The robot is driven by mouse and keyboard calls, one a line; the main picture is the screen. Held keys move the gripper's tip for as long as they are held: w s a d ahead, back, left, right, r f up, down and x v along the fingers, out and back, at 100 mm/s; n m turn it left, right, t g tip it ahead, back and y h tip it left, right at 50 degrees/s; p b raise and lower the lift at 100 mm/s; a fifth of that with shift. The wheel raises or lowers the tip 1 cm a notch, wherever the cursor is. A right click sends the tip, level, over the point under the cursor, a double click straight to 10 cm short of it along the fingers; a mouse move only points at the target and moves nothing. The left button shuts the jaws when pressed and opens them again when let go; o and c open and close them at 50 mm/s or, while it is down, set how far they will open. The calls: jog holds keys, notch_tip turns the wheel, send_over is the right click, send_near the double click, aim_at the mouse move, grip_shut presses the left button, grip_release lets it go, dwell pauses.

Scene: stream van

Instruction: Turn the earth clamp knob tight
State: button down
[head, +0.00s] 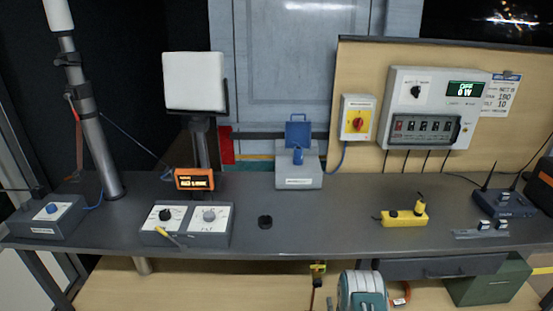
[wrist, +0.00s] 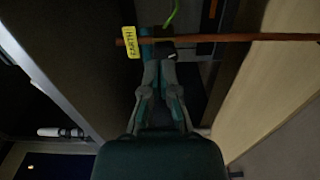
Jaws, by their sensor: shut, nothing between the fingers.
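In the wrist view, a yellow tag reading EARTH (wrist: 130,42) hangs at a copper-coloured rod (wrist: 240,38). A dark block, seemingly the earth clamp (wrist: 164,46), sits around or against the rod beside the tag. A green cable (wrist: 171,13) runs from it. My gripper (wrist: 159,65) is shut and empty, its fingertips right at the clamp. I cannot tell whether they touch it. The knob is not clearly distinguishable, partly hidden by the fingertips. In the head view, a small yellow tag (head: 318,268) shows below the bench front, left of my arm.
The grey bench (head: 330,234) overhangs this area. It carries meter boxes (head: 187,222), a yellow power strip (head: 404,217) and a router (head: 503,204). A drawer (head: 440,267) and a green box (head: 490,282) are at the lower right. A wooden surface (wrist: 270,105) lies right of my gripper in the wrist view.

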jog(key=w, duration=0.6)
jog(key=shift+w, duration=0.3)
jog(key=shift+a+f, duration=0.1)
jog(key=shift+a, duration=0.25)
dwell(0.5)
jog(key=shift+f, duration=0.3)
jog(key=shift+d, duration=0.15)
jog(key=s, duration=0.6)
jog(key=shift+d, duration=0.3)
dwell(0.3)
